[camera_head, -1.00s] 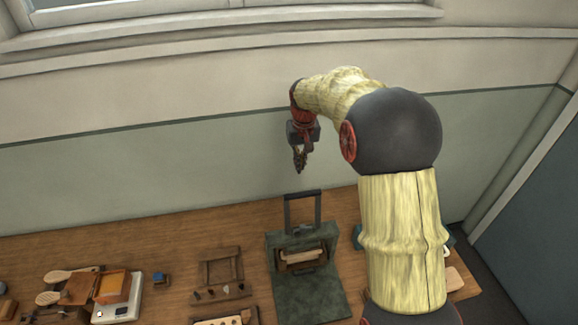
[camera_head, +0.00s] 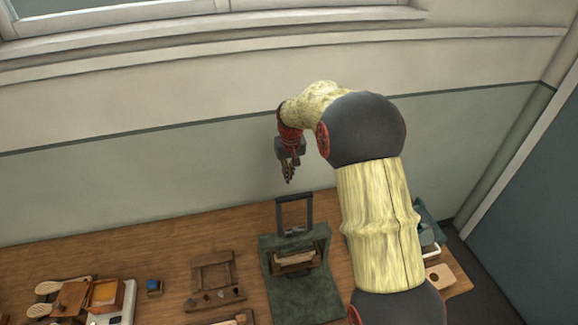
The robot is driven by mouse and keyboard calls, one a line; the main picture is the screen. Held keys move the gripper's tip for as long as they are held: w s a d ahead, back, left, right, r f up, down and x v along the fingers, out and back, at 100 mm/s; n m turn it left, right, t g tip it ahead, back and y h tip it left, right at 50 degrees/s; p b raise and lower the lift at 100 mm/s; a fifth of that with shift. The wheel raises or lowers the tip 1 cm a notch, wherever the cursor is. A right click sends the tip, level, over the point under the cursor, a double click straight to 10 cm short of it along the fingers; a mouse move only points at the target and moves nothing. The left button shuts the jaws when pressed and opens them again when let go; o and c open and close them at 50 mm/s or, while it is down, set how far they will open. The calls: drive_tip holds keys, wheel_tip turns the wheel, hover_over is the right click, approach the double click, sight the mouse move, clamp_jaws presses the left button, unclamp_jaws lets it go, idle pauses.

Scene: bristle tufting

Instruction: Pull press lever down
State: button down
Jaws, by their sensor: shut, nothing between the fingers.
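The press (camera_head: 304,299) is a dark green block with a flat base plate on the wooden table. Its lever (camera_head: 294,197) is a dark U-shaped handle standing upright at the back of the press. A pale wooden piece (camera_head: 296,259) sits in the press opening. My gripper (camera_head: 289,180) is shut and empty, pointing down. In the picture it is just above the top bar of the lever, with a small gap showing. How far apart they are in depth I cannot tell.
A wooden frame (camera_head: 213,277) stands left of the press. Further left are a small blue-topped block (camera_head: 154,286), an orange-lined box (camera_head: 104,293) and brushes (camera_head: 62,285). A teal item (camera_head: 425,215) is at the right. The wall is behind the table.

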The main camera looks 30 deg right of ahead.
drive_tip(key=s, duration=0.1)
drive_tip(key=s+f, duration=0.1)
drive_tip(key=s+f+p, duration=0.1)
drive_tip(key=shift+s+a, duration=0.2)
drive_tip(key=shift+a, duration=0.15)
idle(0.4)
drive_tip(key=shift+s+a+r+t+b, duration=0.15)
drive_tip(key=shift+s+t+b, duration=0.25)
drive_tip(key=shift+s+b, duration=0.4)
